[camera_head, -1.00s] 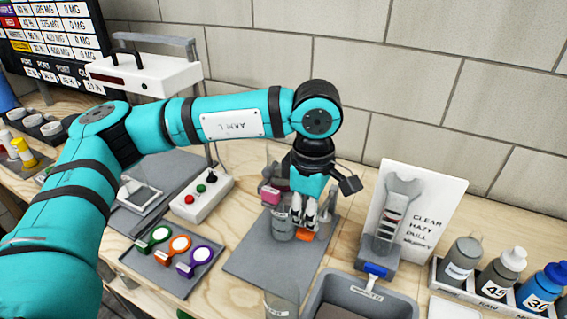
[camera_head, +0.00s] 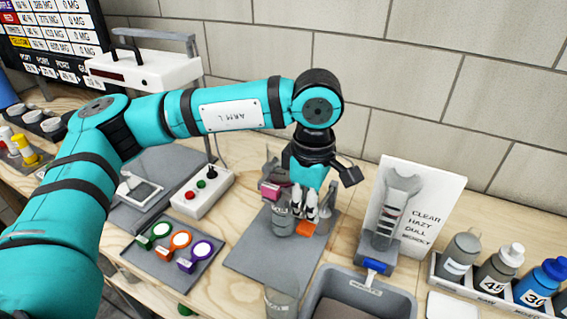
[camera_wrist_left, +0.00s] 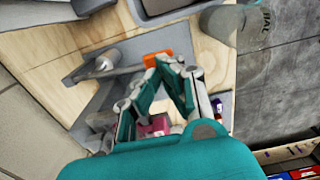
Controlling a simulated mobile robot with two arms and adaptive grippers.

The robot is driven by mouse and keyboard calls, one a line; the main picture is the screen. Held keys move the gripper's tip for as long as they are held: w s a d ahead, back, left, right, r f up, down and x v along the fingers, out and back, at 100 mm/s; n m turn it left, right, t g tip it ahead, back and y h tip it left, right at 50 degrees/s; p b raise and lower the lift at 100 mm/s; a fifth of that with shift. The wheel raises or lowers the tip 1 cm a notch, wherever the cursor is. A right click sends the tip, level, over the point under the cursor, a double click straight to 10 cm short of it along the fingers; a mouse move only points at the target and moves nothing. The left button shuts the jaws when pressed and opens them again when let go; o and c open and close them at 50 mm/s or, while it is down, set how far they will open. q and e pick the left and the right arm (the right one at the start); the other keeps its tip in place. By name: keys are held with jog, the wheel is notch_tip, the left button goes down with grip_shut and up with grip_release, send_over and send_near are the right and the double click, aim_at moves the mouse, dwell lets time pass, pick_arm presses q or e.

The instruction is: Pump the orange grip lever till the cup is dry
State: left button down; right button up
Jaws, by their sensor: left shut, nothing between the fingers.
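The orange grip lever (camera_head: 304,228) is low beside a grey cylindrical cup (camera_head: 283,221) on the grey mat. It also shows in the left wrist view (camera_wrist_left: 157,57). My left gripper (camera_head: 309,214) points down over the lever, its fingers shut with nothing between them. In the left wrist view its fingertips (camera_wrist_left: 168,64) are right by the orange grip; I cannot tell whether they touch it. The fingers partly cover the lever, and what is in the cup cannot be seen. A clear beaker (camera_head: 281,301) stands at the mat's front edge. My right gripper is not in view.
A grey basin (camera_head: 318,290) stands in front to the right. A stand with a white sign (camera_head: 424,212) is behind it, with bottles (camera_head: 497,273) further right. A control box (camera_head: 203,192) and a tray of coloured filters (camera_head: 150,266) lie left.

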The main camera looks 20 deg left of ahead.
aim_at(307, 224)
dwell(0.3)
pick_arm(q)
jog(key=shift+f+b, duration=2.25)
jog(key=shift+f, duration=0.2)
jog(key=shift+f+b, duration=0.45)
jog(key=shift+f, duration=0.1)
jog(key=shift+f+b, duration=0.7)
jog(key=shift+f, duration=0.05)
jog(key=shift+r, duration=0.2)
jog(key=shift+r+p, duration=1.2)
jog(key=shift+r, duration=0.75)
jog(key=shift+r+p, duration=0.8)
jog(key=shift+r, duration=0.75)
